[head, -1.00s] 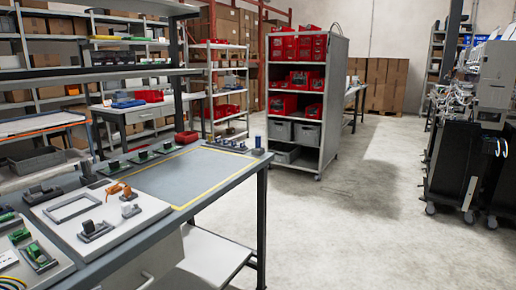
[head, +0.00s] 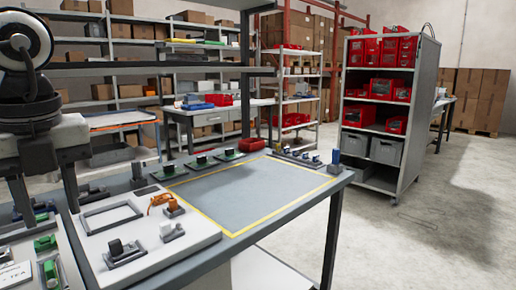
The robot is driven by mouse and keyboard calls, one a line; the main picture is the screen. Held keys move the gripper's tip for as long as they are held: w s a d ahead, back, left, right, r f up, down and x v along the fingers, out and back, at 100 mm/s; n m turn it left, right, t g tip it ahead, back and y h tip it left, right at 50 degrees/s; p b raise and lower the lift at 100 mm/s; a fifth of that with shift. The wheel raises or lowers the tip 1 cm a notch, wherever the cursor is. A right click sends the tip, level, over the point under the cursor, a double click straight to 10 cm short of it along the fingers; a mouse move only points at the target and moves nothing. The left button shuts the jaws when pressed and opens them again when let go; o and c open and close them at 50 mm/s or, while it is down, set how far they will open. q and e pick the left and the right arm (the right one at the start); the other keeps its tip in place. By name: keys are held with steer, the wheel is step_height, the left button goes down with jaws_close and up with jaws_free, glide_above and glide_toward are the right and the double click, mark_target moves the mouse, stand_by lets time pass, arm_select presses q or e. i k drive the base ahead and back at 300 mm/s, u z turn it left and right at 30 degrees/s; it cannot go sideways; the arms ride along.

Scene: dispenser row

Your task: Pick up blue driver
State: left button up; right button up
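A small upright blue item (head: 335,157), which looks like the blue driver, stands at the right corner of the workbench, at the end of a row of small holders (head: 298,155). It is too small to make out its shape well. My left gripper (head: 46,202) is at the left edge of the head view, above the left end of the bench, far from the blue item. Its two dark fingers point down and stand apart, with nothing visible between them. My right gripper is not in view.
The grey mat with a yellow border (head: 255,190) is bare. A white board (head: 145,235) with small fixtures lies left of it. A shelf cart (head: 410,150) with red bins stands behind the bench; open floor lies right.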

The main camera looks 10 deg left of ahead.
mark_target(336, 153)
steer(key=z, duration=0.2)
steer(key=i, duration=1.6)
steer(key=z, duration=1)
steer(key=i, duration=0.5)
steer(key=z, duration=0.3)
